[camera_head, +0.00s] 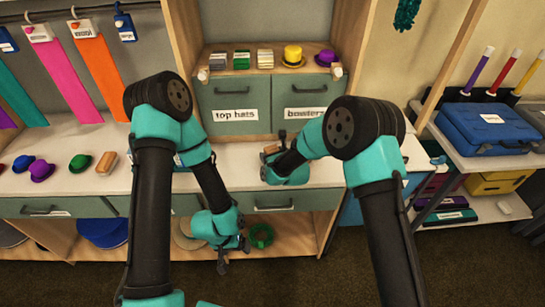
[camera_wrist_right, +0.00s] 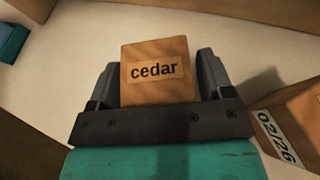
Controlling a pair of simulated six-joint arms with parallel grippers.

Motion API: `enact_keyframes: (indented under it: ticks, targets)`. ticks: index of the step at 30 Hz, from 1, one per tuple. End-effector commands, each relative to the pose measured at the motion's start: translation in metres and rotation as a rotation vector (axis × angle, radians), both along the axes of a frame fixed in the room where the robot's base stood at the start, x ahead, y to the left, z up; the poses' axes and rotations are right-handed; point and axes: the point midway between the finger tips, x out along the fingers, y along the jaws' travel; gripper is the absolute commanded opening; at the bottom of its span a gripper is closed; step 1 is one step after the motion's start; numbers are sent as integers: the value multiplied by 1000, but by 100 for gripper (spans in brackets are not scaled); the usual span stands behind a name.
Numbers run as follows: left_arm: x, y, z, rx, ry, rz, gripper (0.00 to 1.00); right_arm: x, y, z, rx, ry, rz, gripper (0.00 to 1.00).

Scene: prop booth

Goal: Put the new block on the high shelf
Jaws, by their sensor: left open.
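A wooden block with a "cedar" label (camera_wrist_right: 155,75) sits between the two dark fingers of my right gripper (camera_wrist_right: 159,82) in the right wrist view. The fingers lie against its two sides, with no clear gap. In the head view my right gripper (camera_head: 272,165) is over the middle counter, and a bit of brown block (camera_head: 270,149) shows beside it. A second wooden block with a "02/26" label (camera_wrist_right: 290,125) lies at lower right in the wrist view. A wooden shelf (camera_head: 300,72) stands above labelled drawers. My left gripper (camera_head: 235,257) is open and empty, low in front of the counter.
A blue case (camera_head: 487,128) stands on the right rack.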

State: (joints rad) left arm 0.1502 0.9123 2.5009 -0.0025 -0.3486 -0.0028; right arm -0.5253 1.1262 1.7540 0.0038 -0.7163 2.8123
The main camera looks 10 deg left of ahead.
Motion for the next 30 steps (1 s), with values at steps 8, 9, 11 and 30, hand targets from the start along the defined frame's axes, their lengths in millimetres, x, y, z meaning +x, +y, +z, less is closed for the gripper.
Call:
enact_keyframes:
  ticks: [8,9,11,30]
  targets:
    - [0,0,0,0,0,0,80,0,0,0,0,0,0,47]
    - [0,0,0,0,0,0,80,0,0,0,0,0,0,43]
    - [0,0,0,0,0,0,80,0,0,0,0,0,0,37]
    - [0,0,0,0,0,0,80,0,0,26,3,-3,0,30]
